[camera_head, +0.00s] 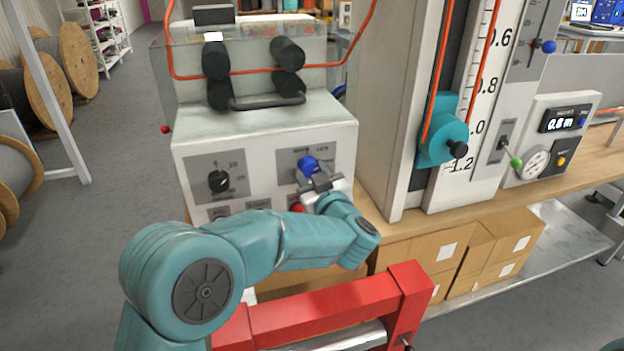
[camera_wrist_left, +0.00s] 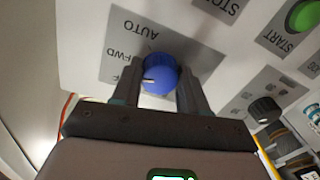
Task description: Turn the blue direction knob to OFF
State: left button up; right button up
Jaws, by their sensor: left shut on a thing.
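The blue direction knob (camera_head: 307,164) sits on a grey label plate on the front of the pale machine housing. In the left wrist view the knob (camera_wrist_left: 163,74) has a white mark pointing left and slightly down. The letters AUTO and FWD show on its plate (camera_wrist_left: 140,42); another label by the left finger is partly hidden, ending in F. My left gripper (camera_head: 316,181) reaches the knob from the front. In the wrist view its two fingers (camera_wrist_left: 160,86) are shut on the knob's sides. My right gripper is not in view.
A black knob (camera_head: 218,181) is on a plate to the left. A red button (camera_head: 297,207) is just below my left gripper. A red frame (camera_head: 330,308) stands in front, below my arm. A tall scale column with a teal slider (camera_head: 437,135) stands at right.

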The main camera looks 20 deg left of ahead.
pick_arm(q)
jog(key=n+b, duration=0.2)
jog(key=n, duration=0.1)
jog(key=shift+r+n+b, duration=0.1)
jog(key=shift+n+b, duration=0.9)
jog(key=shift+n, duration=0.5)
jog(key=o, duration=1.1)
jog(key=shift+c, duration=0.2)
jog(key=shift+d, duration=0.1)
jog(key=v, duration=1.6)
